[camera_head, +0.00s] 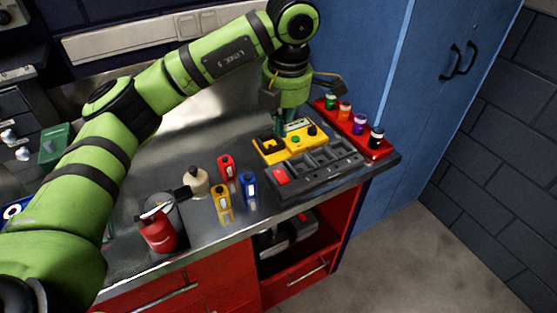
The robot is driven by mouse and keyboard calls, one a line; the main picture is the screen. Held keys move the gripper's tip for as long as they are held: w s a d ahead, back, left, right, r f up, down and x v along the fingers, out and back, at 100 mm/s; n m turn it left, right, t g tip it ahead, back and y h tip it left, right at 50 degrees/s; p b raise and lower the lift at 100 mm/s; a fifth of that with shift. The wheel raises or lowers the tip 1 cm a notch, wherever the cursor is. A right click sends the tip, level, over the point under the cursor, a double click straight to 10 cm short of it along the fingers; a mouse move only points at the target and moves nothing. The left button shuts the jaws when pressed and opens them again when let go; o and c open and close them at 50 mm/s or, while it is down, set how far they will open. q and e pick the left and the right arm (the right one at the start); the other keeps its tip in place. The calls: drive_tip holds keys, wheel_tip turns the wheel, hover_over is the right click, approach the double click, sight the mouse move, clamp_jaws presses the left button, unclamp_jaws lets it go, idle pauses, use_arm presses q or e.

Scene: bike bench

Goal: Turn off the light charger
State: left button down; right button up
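A dark grey multi-slot unit (316,170) with a red switch (281,176) at its left end lies near the bench's front right edge; it looks like the light charger. I cannot tell the switch's position. Its slots look empty. Behind it sits a yellow device (290,145) with a green and a black knob. My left gripper (304,98) points down above the yellow device, behind the grey unit, with its dark fingers spread and nothing seen between them. I cannot tell whether it touches the yellow device. My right gripper is not in view.
Red (226,167), yellow (221,203) and blue (249,188) small lights stand left of the grey unit. A red rack (372,146) with several coloured bottles is at the right, by a blue cabinet (432,70). A red-and-grey container (160,232) and a cream bottle (196,181) stand at front left.

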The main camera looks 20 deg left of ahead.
sight(278, 171)
use_arm(q)
drive_tip(key=f+p, duration=0.1)
drive_tip(key=f, duration=0.2)
drive_tip(key=f+p, duration=0.1)
drive_tip(key=f, duration=0.3)
drive_tip(key=w+a+f+p, duration=0.1)
drive_tip(key=f+p, duration=0.1)
drive_tip(key=f, duration=0.2)
drive_tip(key=shift+a+f, duration=0.1)
drive_tip(key=shift+f, duration=0.4)
drive_tip(key=shift+w+a+f+h+b, duration=0.15)
drive_tip(key=shift+f+h+b, duration=0.15)
drive_tip(key=shift+f+b, duration=0.55)
drive_tip(key=shift+r+g, duration=0.3)
drive_tip(key=shift+r, duration=0.15)
drive_tip(key=shift+s, duration=0.2)
